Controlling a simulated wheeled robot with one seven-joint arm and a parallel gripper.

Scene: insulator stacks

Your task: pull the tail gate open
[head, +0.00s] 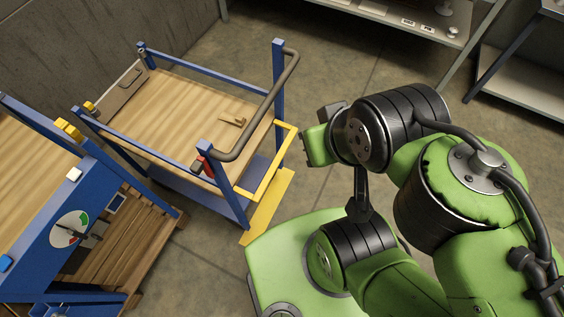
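A cart with a blue frame and a wooden deck (185,110) stands left of my arm. At its near right end is an upright yellow frame (270,162), below a bent grey tube handle (268,105). A grey panel (123,90) stands at the far left end. I cannot tell for certain which end part is the tail gate. A red part (200,165) sits by the near post. My gripper (308,146) is just right of the yellow frame in the picture, seemingly apart from it. Its fingers are mostly hidden, so its opening cannot be told.
A small tan handle-like piece (233,121) lies on the deck. A blue machine with a dial (70,230) and a slatted wooden pallet (125,248) stand at lower left. Grey shelves (415,25) line the back right. Floor between the cart and shelves is clear.

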